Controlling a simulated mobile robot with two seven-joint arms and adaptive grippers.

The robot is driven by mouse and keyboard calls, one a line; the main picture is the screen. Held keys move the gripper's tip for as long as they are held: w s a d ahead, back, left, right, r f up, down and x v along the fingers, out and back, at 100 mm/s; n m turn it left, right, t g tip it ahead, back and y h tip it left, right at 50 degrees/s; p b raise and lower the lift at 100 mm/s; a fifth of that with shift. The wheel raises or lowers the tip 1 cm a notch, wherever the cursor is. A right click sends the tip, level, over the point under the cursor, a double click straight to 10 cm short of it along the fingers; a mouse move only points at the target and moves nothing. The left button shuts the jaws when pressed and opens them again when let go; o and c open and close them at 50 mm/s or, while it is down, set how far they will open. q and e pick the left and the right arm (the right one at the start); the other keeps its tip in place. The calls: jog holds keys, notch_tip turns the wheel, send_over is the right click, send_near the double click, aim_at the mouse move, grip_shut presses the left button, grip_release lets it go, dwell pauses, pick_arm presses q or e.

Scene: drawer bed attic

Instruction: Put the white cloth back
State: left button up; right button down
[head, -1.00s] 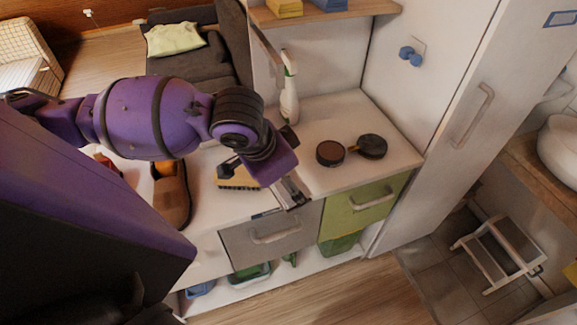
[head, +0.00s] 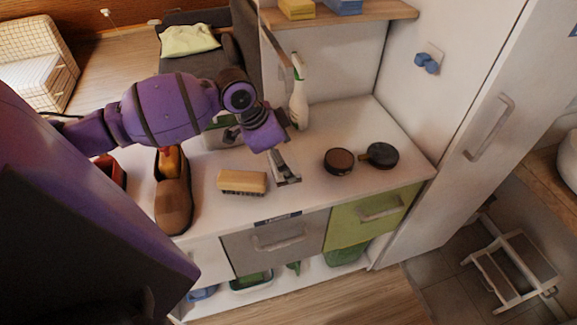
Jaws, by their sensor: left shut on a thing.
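My left gripper (head: 283,165) is low over the white counter (head: 310,190), between the brush and the round tin. It is shut on a small pale item at its fingertips, which looks like the white cloth (head: 291,181). The cloth barely stands out from the counter, and the fingers hide part of it. I cannot tell whether it touches the counter. My right gripper is not in view.
A wooden brush (head: 242,182), brown shoe (head: 173,200), round tin (head: 338,161), dark round tin (head: 381,155) and spray bottle (head: 299,95) stand on the counter. Below are a grey drawer (head: 250,245) and a green drawer (head: 350,225), both shut. The counter's front middle is clear.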

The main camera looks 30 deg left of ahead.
aim_at(286, 159)
pick_arm(q)
jog(key=w+f, duration=0.2)
jog(key=f, duration=0.1)
jog(key=shift+w+a, duration=0.25)
jog(key=shift+a, duration=0.1)
notch_tip(286, 159, down, 3)
jog(key=shift+w+f, duration=0.1)
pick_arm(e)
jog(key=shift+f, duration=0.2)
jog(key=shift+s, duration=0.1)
pick_arm(q)
jog(key=o, duration=0.8)
jog(key=shift+f, duration=0.1)
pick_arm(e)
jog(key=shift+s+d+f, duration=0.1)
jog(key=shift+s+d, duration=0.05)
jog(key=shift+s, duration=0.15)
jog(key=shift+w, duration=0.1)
